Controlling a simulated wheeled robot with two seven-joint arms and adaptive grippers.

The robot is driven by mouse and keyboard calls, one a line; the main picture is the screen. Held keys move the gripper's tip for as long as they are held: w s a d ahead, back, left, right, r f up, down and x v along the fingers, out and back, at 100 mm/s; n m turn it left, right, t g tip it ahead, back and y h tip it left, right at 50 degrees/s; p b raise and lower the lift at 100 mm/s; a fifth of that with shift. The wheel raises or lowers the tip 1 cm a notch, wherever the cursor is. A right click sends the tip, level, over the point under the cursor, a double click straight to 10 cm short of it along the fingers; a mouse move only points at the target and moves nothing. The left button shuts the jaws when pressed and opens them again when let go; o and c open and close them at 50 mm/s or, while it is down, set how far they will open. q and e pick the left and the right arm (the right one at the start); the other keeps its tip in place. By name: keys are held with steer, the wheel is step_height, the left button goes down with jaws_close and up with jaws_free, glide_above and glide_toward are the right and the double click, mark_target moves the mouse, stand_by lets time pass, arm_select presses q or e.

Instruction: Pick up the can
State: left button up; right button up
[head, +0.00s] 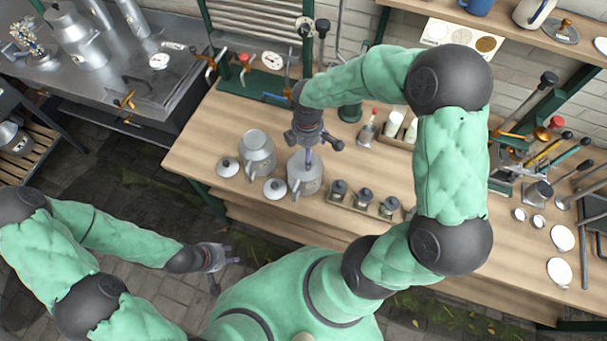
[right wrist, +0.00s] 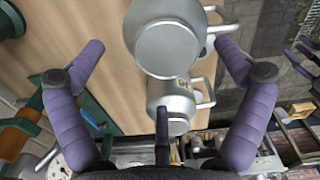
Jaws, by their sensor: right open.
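Two grey metal cans with handles stand upright on the wooden bench: a left can (head: 257,150) and a right can (head: 304,178). My right gripper (head: 309,150) is above the right can, fingers pointing down and partly covering its top. In the right wrist view two cans show, a larger one (right wrist: 167,48) and a smaller one (right wrist: 176,98). There my right gripper (right wrist: 161,65) is open, with its purple fingers spread and nothing between them visibly held. My left gripper (head: 215,268) is low over the floor, away from the bench, fingers spread and empty.
Round lids (head: 228,166) (head: 275,188) lie beside the cans. A wooden rack of small jars (head: 363,199) stands to the right. Tools and levers (head: 550,150) crowd the bench's right end. A steel counter (head: 130,90) is at left. A shelf (head: 560,45) is at upper right.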

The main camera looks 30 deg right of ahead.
mark_target(302, 177)
steer(key=f, duration=0.2)
steer(key=a+f, duration=0.1)
steer(key=f, duration=0.2)
steer(key=shift+b, duration=0.35)
steer(key=shift+s+f, duration=0.1)
steer(key=shift+s, duration=0.05)
steer(key=c, duration=1.7)
steer(key=shift+c, duration=0.2)
